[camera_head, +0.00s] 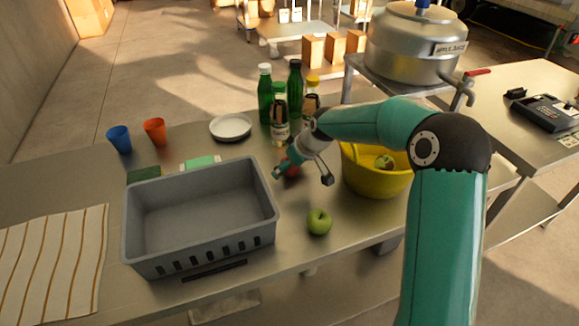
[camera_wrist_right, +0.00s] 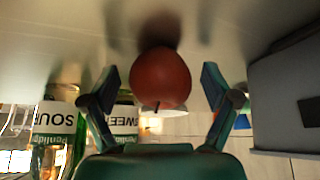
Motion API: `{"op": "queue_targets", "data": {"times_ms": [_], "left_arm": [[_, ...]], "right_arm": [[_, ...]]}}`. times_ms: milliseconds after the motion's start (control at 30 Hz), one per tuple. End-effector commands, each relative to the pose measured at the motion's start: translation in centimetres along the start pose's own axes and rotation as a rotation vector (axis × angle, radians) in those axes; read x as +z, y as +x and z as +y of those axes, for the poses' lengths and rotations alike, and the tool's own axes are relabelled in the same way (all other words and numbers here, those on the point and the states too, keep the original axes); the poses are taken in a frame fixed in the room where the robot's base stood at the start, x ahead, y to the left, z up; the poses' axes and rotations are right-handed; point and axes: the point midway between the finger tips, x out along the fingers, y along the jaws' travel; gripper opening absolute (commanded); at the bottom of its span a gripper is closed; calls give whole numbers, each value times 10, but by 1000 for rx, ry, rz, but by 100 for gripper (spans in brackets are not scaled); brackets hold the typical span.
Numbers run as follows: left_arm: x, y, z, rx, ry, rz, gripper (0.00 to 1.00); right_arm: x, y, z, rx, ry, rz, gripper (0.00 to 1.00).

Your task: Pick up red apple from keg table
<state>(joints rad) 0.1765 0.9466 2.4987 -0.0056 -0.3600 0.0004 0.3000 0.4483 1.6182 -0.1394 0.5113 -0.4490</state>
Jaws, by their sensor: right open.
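The red apple (camera_wrist_right: 160,77) sits on the steel table between the two fingers of my right gripper (camera_wrist_right: 160,88) in the wrist view. The gripper is open, with a gap visible on each side of the apple. In the head view, my right gripper (camera_head: 301,176) reaches down beside the grey crate, and only a bit of the red apple (camera_head: 291,169) shows behind it. The keg (camera_head: 408,45) is a metal pot with a tap on a raised stand at the back right. My left gripper is not in view.
A grey crate (camera_head: 200,250) stands left of the gripper. A yellow bowl (camera_head: 375,183) with a green apple (camera_head: 384,162) is to the right. Another green apple (camera_head: 319,222) lies in front. Several bottles (camera_head: 280,115) stand behind, with a white plate (camera_head: 230,126) and two cups farther left.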

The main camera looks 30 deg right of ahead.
Motion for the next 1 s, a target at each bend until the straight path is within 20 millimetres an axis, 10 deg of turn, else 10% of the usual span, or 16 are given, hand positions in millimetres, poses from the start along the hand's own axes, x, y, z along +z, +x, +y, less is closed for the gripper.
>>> {"op": "queue_targets", "data": {"times_ms": [500,1000], "left_arm": [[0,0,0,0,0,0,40],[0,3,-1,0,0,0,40]], "right_arm": [[0,-1,1,1,1,0,20],[-18,-31,2,4,1,6,20]]}}
